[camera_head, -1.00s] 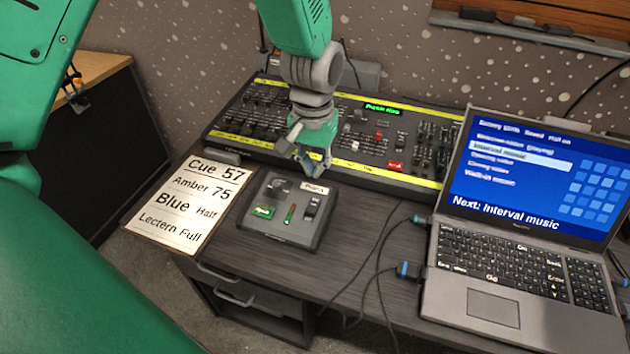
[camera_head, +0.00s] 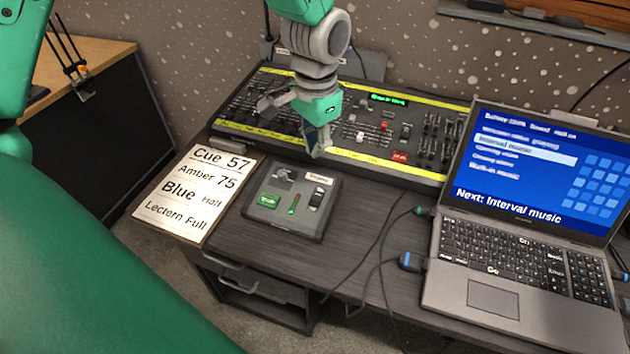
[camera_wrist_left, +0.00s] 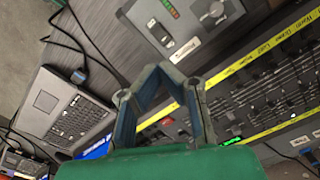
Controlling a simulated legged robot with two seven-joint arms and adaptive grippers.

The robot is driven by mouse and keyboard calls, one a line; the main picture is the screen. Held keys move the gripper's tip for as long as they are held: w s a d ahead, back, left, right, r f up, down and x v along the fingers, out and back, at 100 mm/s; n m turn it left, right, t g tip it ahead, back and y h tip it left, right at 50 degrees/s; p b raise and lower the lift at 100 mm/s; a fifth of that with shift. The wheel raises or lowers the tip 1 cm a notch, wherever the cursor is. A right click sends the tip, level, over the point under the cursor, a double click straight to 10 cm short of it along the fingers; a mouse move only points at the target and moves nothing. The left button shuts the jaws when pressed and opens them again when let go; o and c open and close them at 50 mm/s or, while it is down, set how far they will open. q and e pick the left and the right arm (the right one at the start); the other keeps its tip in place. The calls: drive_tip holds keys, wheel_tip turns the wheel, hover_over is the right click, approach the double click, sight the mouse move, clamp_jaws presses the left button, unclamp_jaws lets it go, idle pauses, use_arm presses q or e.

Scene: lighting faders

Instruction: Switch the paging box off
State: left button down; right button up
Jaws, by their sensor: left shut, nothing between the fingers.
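The paging box (camera_head: 290,228) is a dark grey box on the desk, right of the cue sheet. Which way the rocker is tipped is too small to tell. My left gripper (camera_head: 318,150) is shut and empty, just behind the box near the console's front edge, apart from the box. In the left wrist view the closed fingertips (camera_wrist_left: 155,68) appear below the box (camera_wrist_left: 205,40), with its black switch (camera_wrist_left: 158,30) beyond them.
A lighting console (camera_head: 250,105) with faders and yellow strips stands behind the box. A cue sheet (camera_head: 195,195) lies at the left. Some desk in front of the box is clear.

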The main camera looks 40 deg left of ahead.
sight(313, 199)
use_arm(q)
drive_tip(key=m, duration=1.1)
drive_tip(key=shift+s+a+r+m+p, duration=0.2)
drive_tip(key=shift+s+m+p, duration=0.1)
drive_tip(key=shift+m+p, duration=0.1)
drive_tip(key=shift+d+f, duration=0.1)
wheel_tip(313, 199, down, 13)
drive_tip(key=shift+f+b, duration=0.2)
drive_tip(key=shift+b, duration=0.6)
drive_tip(key=shift+f, duration=0.25)
